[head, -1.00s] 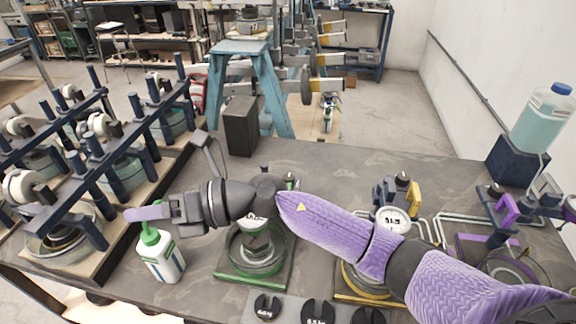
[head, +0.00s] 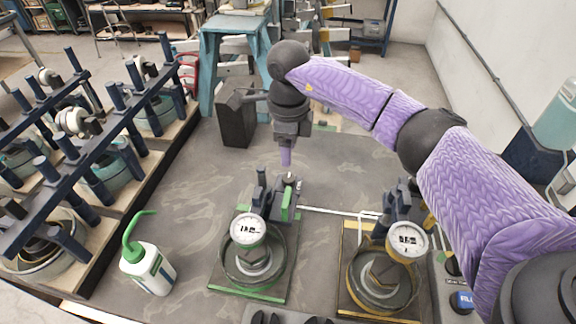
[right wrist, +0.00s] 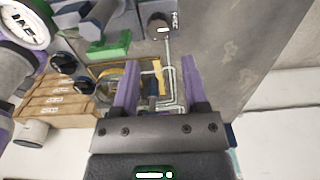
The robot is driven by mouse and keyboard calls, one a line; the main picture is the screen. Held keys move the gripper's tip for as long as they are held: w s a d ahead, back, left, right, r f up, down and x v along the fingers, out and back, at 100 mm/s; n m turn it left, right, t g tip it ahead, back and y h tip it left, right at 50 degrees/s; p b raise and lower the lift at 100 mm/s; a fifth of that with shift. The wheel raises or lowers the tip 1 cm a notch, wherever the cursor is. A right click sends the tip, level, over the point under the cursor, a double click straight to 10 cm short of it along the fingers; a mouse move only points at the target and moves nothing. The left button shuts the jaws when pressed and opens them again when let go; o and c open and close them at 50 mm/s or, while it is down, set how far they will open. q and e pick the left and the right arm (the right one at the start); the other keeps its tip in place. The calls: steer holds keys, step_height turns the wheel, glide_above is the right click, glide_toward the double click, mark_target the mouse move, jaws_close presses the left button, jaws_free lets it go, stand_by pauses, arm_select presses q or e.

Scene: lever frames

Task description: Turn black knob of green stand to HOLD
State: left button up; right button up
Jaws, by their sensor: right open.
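The green stand (head: 235,287) is on the table in the head view, with a white-faced dial (head: 248,229) over a round dish and a green-trimmed bracket behind it. Its black knob (head: 291,178) is at the back; the right wrist view shows the knob (right wrist: 158,24) with a pale mark and small lettering beside it that I cannot read surely. My right gripper (head: 286,157) points down just above and behind the knob, apart from it. In the right wrist view its purple fingers (right wrist: 160,90) are open with nothing held between them. My left gripper is out of view.
A yellow stand (head: 350,290) with a similar dial is to the right of the green one. A green-capped bottle (head: 147,268) stands to the left, beside a rack of dark posts (head: 85,160). A dark block (head: 237,118) is behind. Bare table lies behind the stands.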

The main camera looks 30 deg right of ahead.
mark_target(289, 178)
step_height(289, 178, down, 8)
steer(key=shift+s+r+b, duration=0.1)
steer(key=shift+b, duration=0.25)
steer(key=shift+c, duration=0.2)
jaws_close()
